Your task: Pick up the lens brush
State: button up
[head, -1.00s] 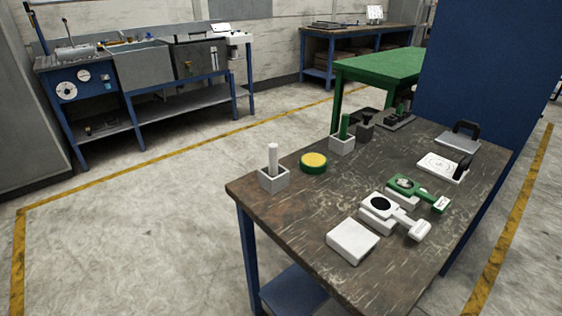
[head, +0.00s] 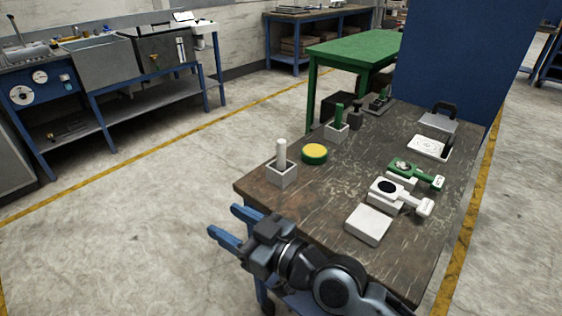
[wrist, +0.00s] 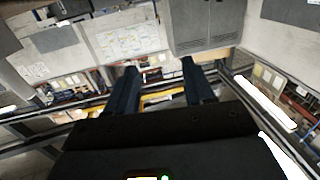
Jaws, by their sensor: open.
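Two upright handles stand in square grey holders on the dark wooden table (head: 300,215): a white one (head: 281,152) at its left corner and a green one (head: 339,116) farther back. I cannot tell which is the lens brush; no bristles show. My gripper (head: 223,220) is open and empty beyond the table's near left edge, in front of and left of the white handle. Its blue fingers point left, away from the table. In the wrist view the two open fingers (wrist: 160,68) have nothing between them, and neither handle shows.
A yellow-topped round tin (head: 314,153) sits between the holders. A white block (head: 368,224), a white magnifier-like tool (head: 400,194) and a green one (head: 415,173) lie to the right. A blue panel (head: 460,60) stands behind. Floor left of the table is clear.

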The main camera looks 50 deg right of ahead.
aim_at(281, 143)
jog(key=l, duration=1.25)
